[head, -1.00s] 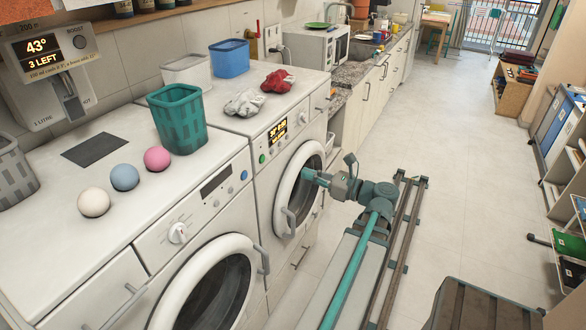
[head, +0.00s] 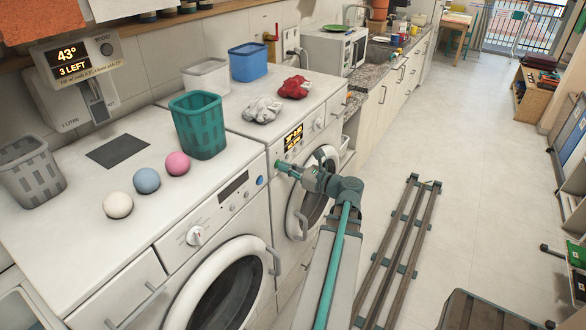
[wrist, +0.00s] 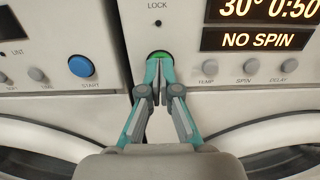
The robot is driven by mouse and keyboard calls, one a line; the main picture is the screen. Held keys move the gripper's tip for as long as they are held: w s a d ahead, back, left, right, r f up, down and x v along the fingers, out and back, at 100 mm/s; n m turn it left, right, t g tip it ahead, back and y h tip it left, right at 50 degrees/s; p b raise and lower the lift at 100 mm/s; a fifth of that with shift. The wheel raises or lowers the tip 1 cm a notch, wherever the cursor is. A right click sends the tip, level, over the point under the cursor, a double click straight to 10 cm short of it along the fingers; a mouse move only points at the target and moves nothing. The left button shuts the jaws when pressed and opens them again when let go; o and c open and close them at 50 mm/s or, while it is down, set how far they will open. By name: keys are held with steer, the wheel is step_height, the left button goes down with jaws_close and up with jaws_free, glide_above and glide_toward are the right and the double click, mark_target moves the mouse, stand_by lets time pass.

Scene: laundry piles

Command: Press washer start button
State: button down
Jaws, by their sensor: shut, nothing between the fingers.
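The right-hand washer (head: 330,112) has a lit display (head: 293,139) on its front panel. In the wrist view the display (wrist: 262,38) reads 30°, 0:50 and NO SPIN. A green button (wrist: 159,54) lies left of the display, under the word LOCK. My gripper (wrist: 160,66) is shut and empty, its tips right in front of the green button and covering its lower part. I cannot tell whether they touch it. In the head view my gripper (head: 279,165) is at the washer's upper left front, and the button is hidden.
The left-hand machine (head: 110,250) has a blue button (wrist: 82,66) marked START, just left of my gripper. A teal basket (head: 198,125) and three balls stand on its top. Red cloth (head: 294,87) and grey cloth (head: 262,109) lie on the washer.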

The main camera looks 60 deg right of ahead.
stand_by(0.3)
steer(key=shift+w+r, duration=0.15)
steer(key=shift+w, duration=0.55)
steer(key=s+b, duration=0.1)
steer(key=s, duration=1.3)
steer(key=shift+s+d+b, duration=0.2)
steer(key=shift+d+b, duration=0.05)
steer(key=shift+b, duration=0.15)
steer(key=shift+w+f, duration=0.1)
steer(key=shift+f, duration=0.1)
